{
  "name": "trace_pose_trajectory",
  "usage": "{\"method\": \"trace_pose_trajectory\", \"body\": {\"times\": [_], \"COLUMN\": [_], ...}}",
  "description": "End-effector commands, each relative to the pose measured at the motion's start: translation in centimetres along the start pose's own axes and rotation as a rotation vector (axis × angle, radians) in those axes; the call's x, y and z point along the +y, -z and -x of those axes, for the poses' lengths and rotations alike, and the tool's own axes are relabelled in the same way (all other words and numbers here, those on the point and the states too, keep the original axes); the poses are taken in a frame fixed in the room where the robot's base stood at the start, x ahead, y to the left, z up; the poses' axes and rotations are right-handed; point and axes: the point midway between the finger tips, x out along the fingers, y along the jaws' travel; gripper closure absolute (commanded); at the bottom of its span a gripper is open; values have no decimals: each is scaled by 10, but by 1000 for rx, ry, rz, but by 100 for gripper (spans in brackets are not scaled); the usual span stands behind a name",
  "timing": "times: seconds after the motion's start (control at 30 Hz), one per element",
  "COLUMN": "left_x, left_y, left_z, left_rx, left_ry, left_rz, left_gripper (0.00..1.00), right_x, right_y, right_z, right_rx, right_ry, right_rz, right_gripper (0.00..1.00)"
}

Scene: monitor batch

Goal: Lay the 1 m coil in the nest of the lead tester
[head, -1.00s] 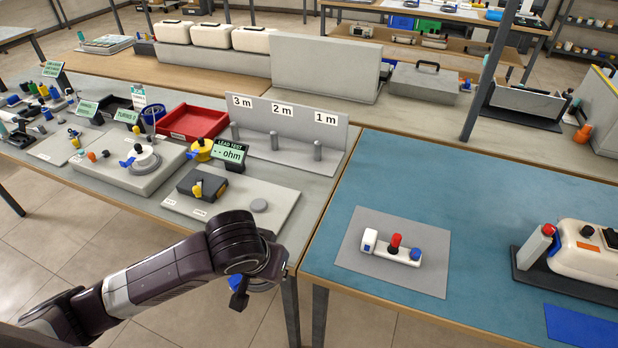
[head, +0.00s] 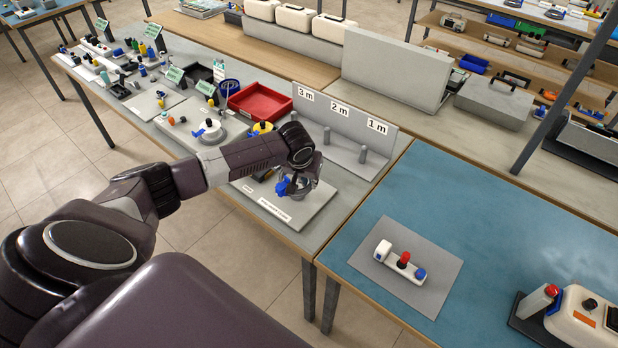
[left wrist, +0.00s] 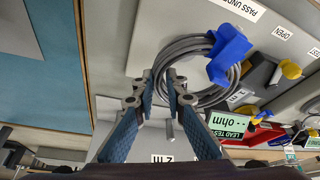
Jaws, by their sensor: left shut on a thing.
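My left gripper (head: 290,184) is shut on a grey cable coil (left wrist: 178,52) with a blue tag or clip (left wrist: 229,52). The coil hangs low over the pale plate of the lead tester (head: 308,218); I cannot tell whether it touches it. In the left wrist view the two fingertips (left wrist: 163,82) pinch the coil's near edge. The tester's display (left wrist: 229,124) reads "-- ohm", and a yellow knob (left wrist: 291,70) shows beside it. The nest is hidden behind coil and gripper. My right gripper is not in view.
Behind the tester stands a grey rack (head: 345,132) marked 3 m, 2 m and 1 m, with bare pegs. A red tray (head: 260,98) is left of it. The blue-topped table (head: 360,235) at right holds a grey mat (head: 435,285) with a small device (head: 402,262).

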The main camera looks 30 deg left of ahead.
Motion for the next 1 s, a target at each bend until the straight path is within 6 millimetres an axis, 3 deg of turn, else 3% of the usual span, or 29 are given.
{"method": "trace_pose_trajectory", "body": {"times": [0.27,0.43,0.7,1.0], "left_x": [0,0,0,0], "left_y": [0,1,-12,-19], "left_z": [1,4,-25,-44], "left_rx": [-2,-23,-25,-24], "left_ry": [-1,-9,-11,-10], "left_rz": [0,-1,-3,-3], "left_gripper": [100,100,100,100], "right_x": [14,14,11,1], "right_y": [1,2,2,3], "right_z": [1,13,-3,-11], "right_rx": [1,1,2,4], "right_ry": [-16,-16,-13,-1], "right_rz": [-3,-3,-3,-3], "right_gripper": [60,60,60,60]}}
